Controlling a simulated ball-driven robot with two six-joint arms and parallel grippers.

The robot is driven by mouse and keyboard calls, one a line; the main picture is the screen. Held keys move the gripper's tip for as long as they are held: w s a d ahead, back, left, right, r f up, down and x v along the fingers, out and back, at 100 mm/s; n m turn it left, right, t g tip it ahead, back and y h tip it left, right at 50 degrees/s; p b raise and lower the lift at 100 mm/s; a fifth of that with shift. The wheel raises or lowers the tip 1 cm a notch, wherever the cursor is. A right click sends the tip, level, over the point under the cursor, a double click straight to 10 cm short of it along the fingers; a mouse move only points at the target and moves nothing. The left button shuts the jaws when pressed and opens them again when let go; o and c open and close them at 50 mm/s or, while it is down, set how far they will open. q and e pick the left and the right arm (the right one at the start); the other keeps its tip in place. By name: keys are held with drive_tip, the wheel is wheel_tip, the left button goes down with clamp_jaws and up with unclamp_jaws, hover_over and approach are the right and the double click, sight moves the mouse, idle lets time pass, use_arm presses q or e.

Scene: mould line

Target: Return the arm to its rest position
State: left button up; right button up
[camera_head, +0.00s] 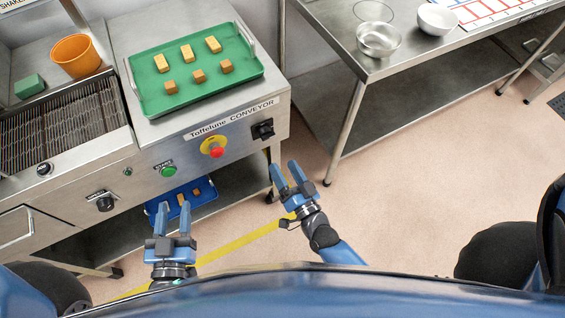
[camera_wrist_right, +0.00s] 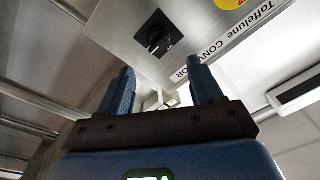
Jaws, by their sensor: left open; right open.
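My left gripper (camera_head: 174,222) is open and empty, low in front of the conveyor cabinet in the head view. A blue tray on the lower shelf shows just behind its fingers. My right gripper (camera_head: 287,176) is open and empty, out in front of the cabinet's right end, over the pink floor. In the right wrist view its two blue fingers (camera_wrist_right: 159,92) stand apart with nothing between them. The conveyor's black knob (camera_wrist_right: 154,36) is beyond them in that view.
The Toffelune conveyor (camera_head: 235,115) carries a green tray (camera_head: 148,87) with several yellow and brown blocks. An orange cup (camera_head: 76,56) and green block (camera_head: 29,86) stand left. The blue tray (camera_head: 208,192) holds small pieces. A steel table (camera_head: 405,62) with bowls stands right. Floor between is clear.

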idle(0.6)
drive_tip(key=s+d+r+n+h+p, duration=0.2)
drive_tip(key=s+d+r+h+p, duration=0.2)
drive_tip(key=s+d+r, duration=0.9)
drive_tip(key=d+r+h, duration=0.1)
drive_tip(key=d+h, duration=0.2)
drive_tip(key=d, duration=0.1)
drive_tip(key=shift+d+h, duration=0.2)
drive_tip(key=shift+h, duration=0.1)
drive_tip(key=shift+r, duration=0.1)
